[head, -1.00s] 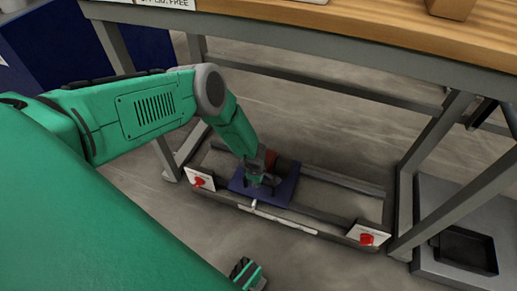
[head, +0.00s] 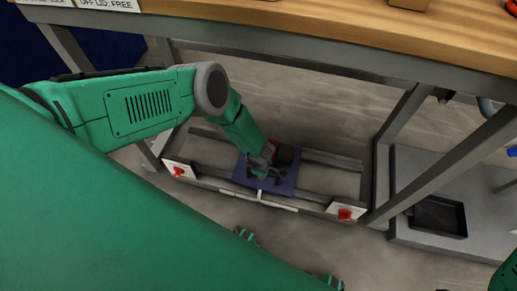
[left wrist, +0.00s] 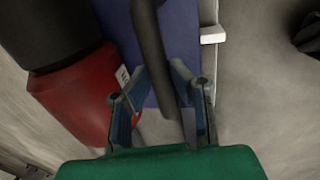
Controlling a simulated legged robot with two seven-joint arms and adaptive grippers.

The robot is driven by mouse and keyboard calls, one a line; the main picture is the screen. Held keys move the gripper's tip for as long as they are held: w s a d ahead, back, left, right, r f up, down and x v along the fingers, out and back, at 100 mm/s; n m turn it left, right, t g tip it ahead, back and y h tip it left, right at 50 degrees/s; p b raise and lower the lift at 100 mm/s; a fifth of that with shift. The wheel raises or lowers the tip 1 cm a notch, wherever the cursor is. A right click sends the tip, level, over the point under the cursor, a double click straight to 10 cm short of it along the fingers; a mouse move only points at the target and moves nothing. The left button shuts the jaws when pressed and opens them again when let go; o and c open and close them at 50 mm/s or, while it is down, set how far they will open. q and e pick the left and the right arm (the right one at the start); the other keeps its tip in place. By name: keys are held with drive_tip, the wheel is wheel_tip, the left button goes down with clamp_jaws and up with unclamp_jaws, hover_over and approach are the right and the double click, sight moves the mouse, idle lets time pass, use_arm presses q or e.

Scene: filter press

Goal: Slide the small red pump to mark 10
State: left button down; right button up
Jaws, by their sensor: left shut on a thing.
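The small red pump (head: 271,148) sits on a blue carriage plate (head: 243,172) on the rails under the bench, a little left of the rails' middle. In the left wrist view the red pump body (left wrist: 75,100) with its black part is at left, and the blue plate (left wrist: 178,30) is behind. My left gripper (head: 264,172) is at the plate's front, shut on a dark upright handle (left wrist: 152,50). In the left wrist view its fingers (left wrist: 160,85) lie on both sides of that handle. A white pointer (head: 259,195) stands at the scale strip. Its marks are too small to read.
White plates with red knobs stand at the rails' left end (head: 179,171) and right end (head: 345,213). Bench legs (head: 440,165) flank the rails, and the wooden top (head: 330,25) hangs above. A black tray (head: 438,217) lies at right. The rails right of the plate look clear.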

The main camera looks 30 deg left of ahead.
use_arm(q)
drive_tip(key=shift+w+r, duration=0.1)
drive_tip(key=shift+w, duration=0.05)
drive_tip(key=c, duration=1.4)
unclamp_jaws()
drive_tip(key=shift+a, duration=0.1)
drive_tip(key=shift+c, duration=0.2)
drive_tip(key=shift+a, duration=0.15)
